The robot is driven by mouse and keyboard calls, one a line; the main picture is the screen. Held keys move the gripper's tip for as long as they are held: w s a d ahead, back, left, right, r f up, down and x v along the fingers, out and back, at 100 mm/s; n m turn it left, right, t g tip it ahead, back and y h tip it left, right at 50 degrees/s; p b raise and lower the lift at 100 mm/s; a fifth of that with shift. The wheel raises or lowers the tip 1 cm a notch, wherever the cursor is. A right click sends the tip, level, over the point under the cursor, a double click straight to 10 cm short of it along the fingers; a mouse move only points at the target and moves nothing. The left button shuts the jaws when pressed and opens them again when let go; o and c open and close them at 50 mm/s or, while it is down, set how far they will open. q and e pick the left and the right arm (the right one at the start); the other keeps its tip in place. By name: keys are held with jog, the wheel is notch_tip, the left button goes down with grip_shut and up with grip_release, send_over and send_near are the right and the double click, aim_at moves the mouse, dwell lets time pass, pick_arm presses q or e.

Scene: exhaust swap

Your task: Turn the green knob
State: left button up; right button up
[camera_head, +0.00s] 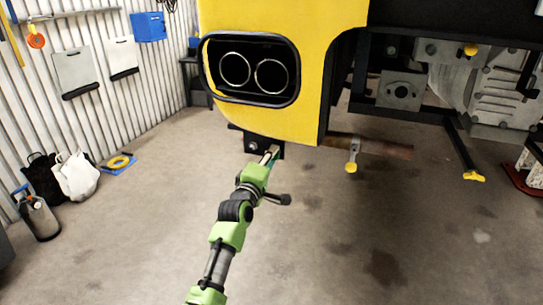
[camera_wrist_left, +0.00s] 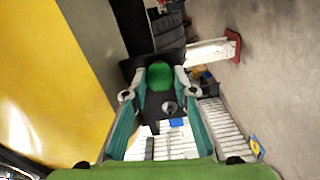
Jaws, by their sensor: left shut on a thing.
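The green knob (camera_wrist_left: 160,75) shows in the left wrist view, round and in front of a dark bracket (camera_wrist_left: 138,70). My left gripper (camera_wrist_left: 159,84) has its two fingers on either side of the knob and is shut on it. In the head view my left gripper (camera_head: 270,154) reaches the black bracket (camera_head: 250,142) below the yellow bodywork (camera_head: 265,119). The knob cannot be made out there, as the gripper covers that spot. My right gripper is in neither view.
Twin exhaust tips (camera_head: 252,72) sit in a black-rimmed opening above the gripper. A rusty pipe (camera_head: 385,148) and a yellow-ended handle (camera_head: 351,168) hang to the right. Bags (camera_head: 75,177) and a sprayer (camera_head: 39,217) stand at left. The floor between is clear.

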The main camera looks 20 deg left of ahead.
pick_arm(q)
jog(key=shift+d+n+p, duration=0.15)
jog(key=shift+n+p, duration=1.6)
jog(key=shift+n, duration=13.85)
jog(key=shift+f, duration=0.1)
jog(key=o, duration=1.1)
jog(key=shift+s, duration=0.1)
